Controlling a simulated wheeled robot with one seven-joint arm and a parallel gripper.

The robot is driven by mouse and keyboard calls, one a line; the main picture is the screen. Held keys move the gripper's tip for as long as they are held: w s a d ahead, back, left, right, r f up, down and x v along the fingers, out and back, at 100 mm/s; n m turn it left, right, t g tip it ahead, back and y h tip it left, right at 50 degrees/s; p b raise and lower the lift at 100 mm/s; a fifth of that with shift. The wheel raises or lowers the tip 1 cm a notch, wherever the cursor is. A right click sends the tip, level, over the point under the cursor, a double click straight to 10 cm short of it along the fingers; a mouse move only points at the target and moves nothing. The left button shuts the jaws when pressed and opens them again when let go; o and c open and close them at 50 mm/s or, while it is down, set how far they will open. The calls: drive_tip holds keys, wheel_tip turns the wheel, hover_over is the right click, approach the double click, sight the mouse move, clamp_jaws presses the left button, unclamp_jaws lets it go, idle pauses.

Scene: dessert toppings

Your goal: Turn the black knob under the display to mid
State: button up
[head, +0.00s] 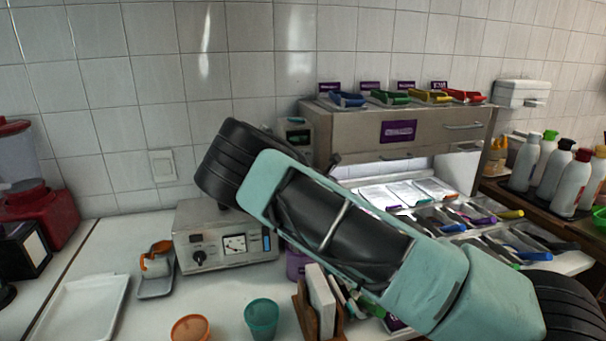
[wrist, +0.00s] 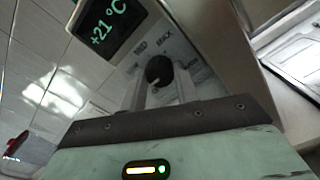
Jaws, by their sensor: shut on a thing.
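The black knob (wrist: 158,70) is in the wrist view, on a grey panel beside the lit display (wrist: 108,22) that reads +21 °C. Printed labels that look like MED and MAX sit by the knob. A small pale mark shows on its lower edge; I cannot tell surely which label it matches. My gripper (wrist: 162,88) has its two fingers on either side of the knob, shut on it. In the head view the display unit (head: 297,128) shows partly behind my arm; the knob and my fingertips are hidden there.
A steel topping cabinet (head: 350,125) with colored scoops on top stands right of the display unit. A box with a dial and its own black knob (head: 199,258) sits lower left. Cups (head: 261,316), a wooden holder (head: 304,312) and a white tray (head: 85,308) are on the counter.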

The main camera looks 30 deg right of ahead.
drive_tip(key=shift+f+m+b, duration=0.1)
drive_tip(key=shift+m+b, duration=5.95)
drive_tip(key=shift+m, duration=2.85)
drive_tip(key=o, duration=1)
drive_tip(key=shift+c, duration=0.2)
drive_tip(key=shift+s, duration=0.1)
drive_tip(key=b+v, duration=0.1)
drive_tip(key=v, duration=1.6)
drive_tip(key=shift+b, duration=0.4)
drive_tip(key=shift+s, duration=0.1)
